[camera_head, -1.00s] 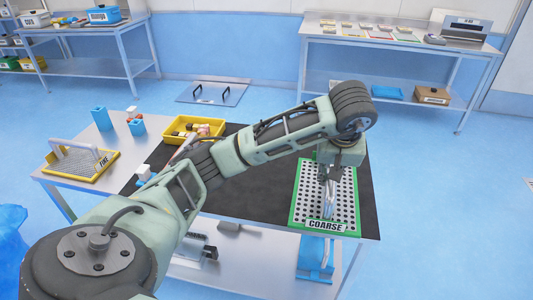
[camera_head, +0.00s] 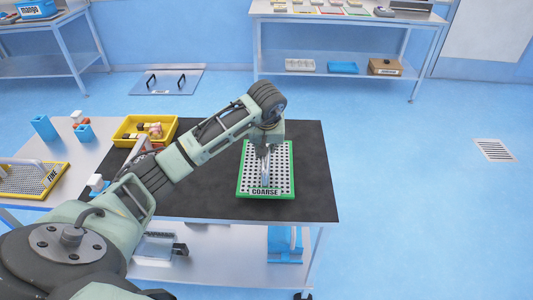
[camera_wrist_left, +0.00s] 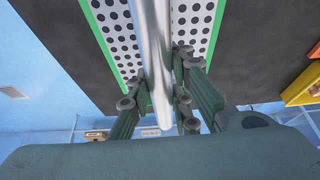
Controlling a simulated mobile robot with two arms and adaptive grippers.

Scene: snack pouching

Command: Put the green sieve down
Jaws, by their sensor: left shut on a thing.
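The green sieve (camera_head: 282,172) has a green rim, a white perforated plate, a grey bar handle and a "COARSE" label at its front. It is level over the black mat (camera_head: 313,185) on the table. I cannot tell whether its underside touches the mat. My left gripper (camera_head: 265,153) is shut on the handle, pointing down from above. In the left wrist view, the fingers (camera_wrist_left: 158,88) are on both sides of the metal handle bar (camera_wrist_left: 156,45), with the sieve plate (camera_wrist_left: 195,25) beyond. My right gripper is not in view.
A yellow bin (camera_head: 133,141) with small items stands at the mat's back left. A yellow sieve (camera_head: 40,180) marked "FINE" and blue cups (camera_head: 44,127) are at the left. The mat is bare right of the green sieve. A lower shelf (camera_head: 215,238) is beneath.

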